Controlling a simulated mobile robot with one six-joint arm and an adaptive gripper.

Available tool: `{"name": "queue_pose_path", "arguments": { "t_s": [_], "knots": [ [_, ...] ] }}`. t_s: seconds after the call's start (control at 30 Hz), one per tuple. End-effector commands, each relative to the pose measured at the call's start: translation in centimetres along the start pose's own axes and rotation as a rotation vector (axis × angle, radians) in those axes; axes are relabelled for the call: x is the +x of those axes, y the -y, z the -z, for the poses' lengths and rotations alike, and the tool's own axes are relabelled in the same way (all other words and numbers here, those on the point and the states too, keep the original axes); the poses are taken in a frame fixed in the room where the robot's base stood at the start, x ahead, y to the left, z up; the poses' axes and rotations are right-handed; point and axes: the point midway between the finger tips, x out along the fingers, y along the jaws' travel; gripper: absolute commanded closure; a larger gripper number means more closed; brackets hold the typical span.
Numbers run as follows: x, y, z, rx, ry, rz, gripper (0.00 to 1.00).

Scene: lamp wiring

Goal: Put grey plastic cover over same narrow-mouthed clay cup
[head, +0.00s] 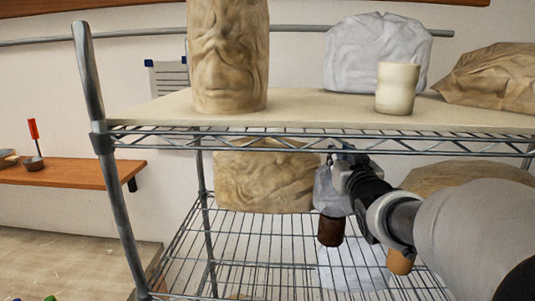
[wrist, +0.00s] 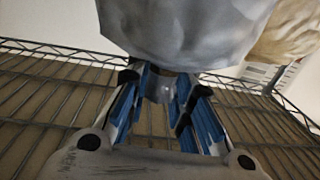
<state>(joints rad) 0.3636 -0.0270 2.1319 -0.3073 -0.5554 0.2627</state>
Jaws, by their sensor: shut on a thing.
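My gripper (head: 345,158) reaches into the space under the upper shelf and is shut on the grey plastic cover (head: 328,192). The cover hangs crumpled, and in the wrist view (wrist: 190,30) it fills the top, beyond the fingertips (wrist: 163,85). A dark brown cup (head: 331,232) shows directly below the cover. Its upper part is hidden, so I cannot tell whether the cover is around it or in front of it. An orange-tan cup (head: 400,262) stands to the right, partly behind my arm. I cannot see either cup's mouth.
The upper shelf (head: 300,118) lies close above my gripper and carries a carved-face block (head: 228,55), a cream cup (head: 397,88), a white wrapped bundle (head: 377,52) and a brown one (head: 490,78). A tan wrapped bundle (head: 262,177) is left of the cover. Wire shelf (head: 240,235) shows bare at lower left.

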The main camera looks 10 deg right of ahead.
Motion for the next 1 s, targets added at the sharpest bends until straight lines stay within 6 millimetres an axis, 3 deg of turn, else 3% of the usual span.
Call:
{"name": "queue_pose_path", "arguments": {
  "t_s": [1.0],
  "knots": [
    [0.0, 0.0, -8.1, 0.001, 0.0, 0.0, 1.0]
  ]
}}
